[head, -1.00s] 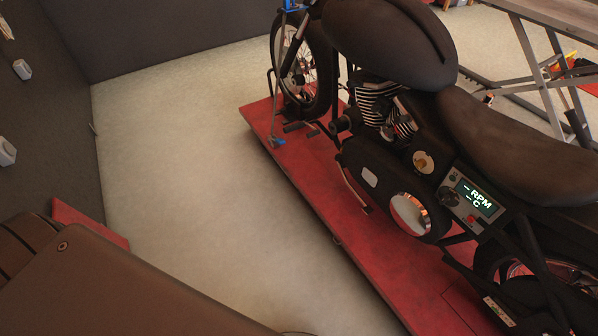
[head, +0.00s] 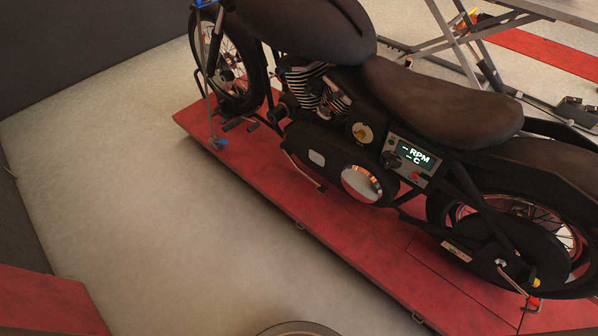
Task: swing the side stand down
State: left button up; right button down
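A black motorcycle (head: 440,103) stands upright on a red lift platform (head: 262,210), front wheel at the upper left and rear wheel at the lower right. A thin metal rod (head: 303,172), which looks like the side stand, angles down and back along its near lower side, below the engine cover. Its tip ends close above the platform; I cannot tell whether it touches. Neither of my grippers is in view.
Bare pale floor (head: 120,190) lies open on the near side of the platform. A dark wall stands at the upper left. A red panel (head: 45,300) fills the lower left corner. A metal lift frame (head: 455,45) stands behind the motorcycle.

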aim_at(323, 189)
jog(key=u, duration=2)
jog(key=i, duration=1)
jog(key=z, duration=2.3)
